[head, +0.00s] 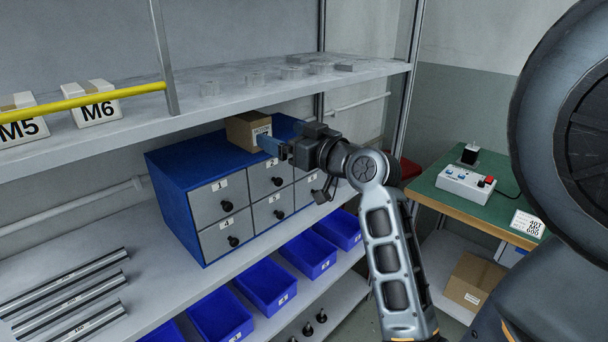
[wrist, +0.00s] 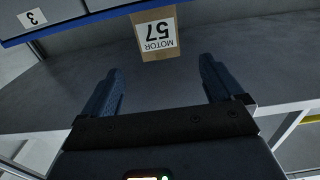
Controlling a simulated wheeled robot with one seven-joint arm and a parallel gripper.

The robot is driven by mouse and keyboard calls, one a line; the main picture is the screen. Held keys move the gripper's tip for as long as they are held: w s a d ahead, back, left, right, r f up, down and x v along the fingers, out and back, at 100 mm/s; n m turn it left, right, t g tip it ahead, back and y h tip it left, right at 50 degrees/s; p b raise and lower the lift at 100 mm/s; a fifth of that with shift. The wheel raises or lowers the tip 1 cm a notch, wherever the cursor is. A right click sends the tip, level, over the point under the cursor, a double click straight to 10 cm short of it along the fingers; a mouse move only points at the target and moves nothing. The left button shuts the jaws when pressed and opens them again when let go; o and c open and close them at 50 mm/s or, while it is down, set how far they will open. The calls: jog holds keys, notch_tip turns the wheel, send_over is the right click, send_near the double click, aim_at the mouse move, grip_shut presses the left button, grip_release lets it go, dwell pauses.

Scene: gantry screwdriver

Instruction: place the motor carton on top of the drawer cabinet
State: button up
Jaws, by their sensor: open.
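The motor carton (head: 244,132) is a small brown box standing on top of the blue drawer cabinet (head: 171,192), which has grey numbered drawers. My gripper (head: 268,144) is at the carton's near right side, level with it. In the wrist view the carton (wrist: 157,36) shows its white "MOTOR 57" label upside down, just beyond the fingertips. My gripper (wrist: 160,66) is open there, with its two blue fingers spread and clear space between them and the carton. The cabinet's blue edge (wrist: 98,6) crosses the top of that view.
A shelf board (head: 225,95) with several translucent pieces and M5 and M6 boxes hangs above the cabinet. Several blue bins (head: 267,289) stand below, and metal rods (head: 65,290) lie at left. A green bench (head: 445,183) with a control box is at right.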

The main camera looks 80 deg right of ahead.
jog(key=s+a+f+n+g+y, duration=0.1)
jog(key=a+f+y, duration=0.1)
jog(key=a+f, duration=0.7)
jog(key=s+a+f+y, duration=0.1)
jog(key=a+f, duration=0.5)
jog(key=a, duration=0.6)
jog(key=s+a+n+y, duration=0.5)
jog(key=s+a+y, duration=0.1)
jog(key=s+a, duration=0.9)
jog(key=shift+s+a+f, duration=0.2)
jog(key=shift+s+a, duration=0.1)
jog(key=shift+a, duration=0.4)
